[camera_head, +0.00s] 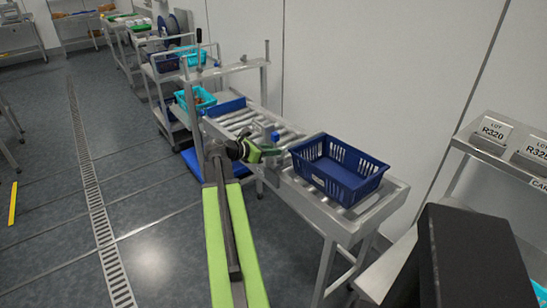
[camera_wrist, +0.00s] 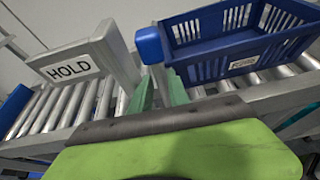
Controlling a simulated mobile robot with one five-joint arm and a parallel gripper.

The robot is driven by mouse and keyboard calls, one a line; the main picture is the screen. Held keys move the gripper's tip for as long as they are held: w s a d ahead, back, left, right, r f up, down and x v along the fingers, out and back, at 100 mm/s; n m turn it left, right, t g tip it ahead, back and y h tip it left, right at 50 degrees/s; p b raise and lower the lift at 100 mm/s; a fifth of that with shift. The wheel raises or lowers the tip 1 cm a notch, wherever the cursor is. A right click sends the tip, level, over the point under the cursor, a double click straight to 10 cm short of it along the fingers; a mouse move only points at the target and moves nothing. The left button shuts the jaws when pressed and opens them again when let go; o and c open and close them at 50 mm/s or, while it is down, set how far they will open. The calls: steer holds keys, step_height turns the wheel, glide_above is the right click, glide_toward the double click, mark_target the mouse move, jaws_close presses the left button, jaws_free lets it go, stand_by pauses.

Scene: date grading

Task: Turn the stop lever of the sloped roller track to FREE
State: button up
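The sloped roller track (camera_head: 345,217) runs along the wall. Its stop lever has a blue knob (camera_head: 275,137), also in the wrist view (camera_wrist: 149,44), in front of the blue crate. A grey plate (camera_wrist: 90,62) left of the knob reads HOLD; no FREE mark shows. My gripper (camera_head: 269,152) is at the track's near side, close below the knob. In the wrist view its two green fingertips (camera_wrist: 160,80) stand a little apart, just below the knob. The lever's shaft is mostly hidden, and I cannot tell whether the fingers touch it.
A blue slotted crate (camera_head: 340,172) rests on the rollers right of the lever. Another blue crate (camera_head: 222,108) is at the track's far end. A shelf with LOT R320 signs (camera_head: 492,130) stands at right. The floor (camera_head: 150,230) left of my arm is clear.

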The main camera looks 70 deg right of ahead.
steer(key=shift+x, duration=0.8)
jaws_close()
steer(key=shift+w, duration=0.1)
stand_by(0.7)
steer(key=shift+a, duration=0.35)
steer(key=shift+s+d+b, duration=0.25)
steer(key=shift+d+b, duration=0.05)
steer(key=shift+b, duration=0.1)
steer(key=shift+w+a+h, duration=0.1)
steer(key=shift+w+h, duration=0.05)
steer(key=shift+h, duration=0.15)
